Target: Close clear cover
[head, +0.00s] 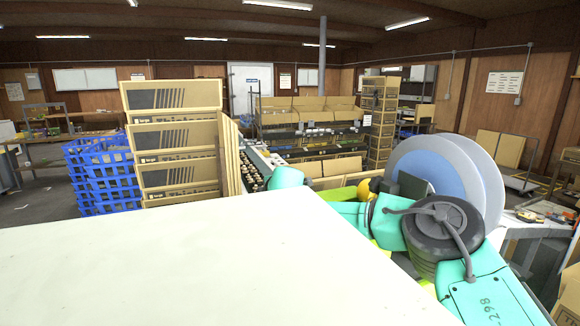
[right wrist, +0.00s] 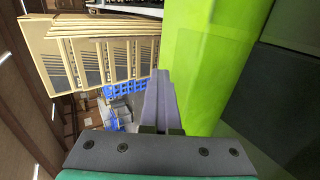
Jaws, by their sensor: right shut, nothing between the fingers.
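I cannot make out the clear cover for certain. In the right wrist view, a dark, faintly see-through panel (right wrist: 283,105) fills the right side and may be part of it. A bright green panel (right wrist: 208,55) stands beside it. My right gripper (right wrist: 163,80) is shut and empty, its fingertips close to the left edge of the green panel; I cannot tell whether they touch. In the head view my teal right arm reaches in from the right, and its fingertips cannot be made out. My left gripper is in neither view.
A broad white surface (head: 190,262) fills the head view's foreground. Large blue-and-white discs (head: 432,178) stand close behind my right arm. Stacked cartons (head: 178,137) and blue crates (head: 98,172) stand at left. Shelves with boxes (head: 310,112) are behind.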

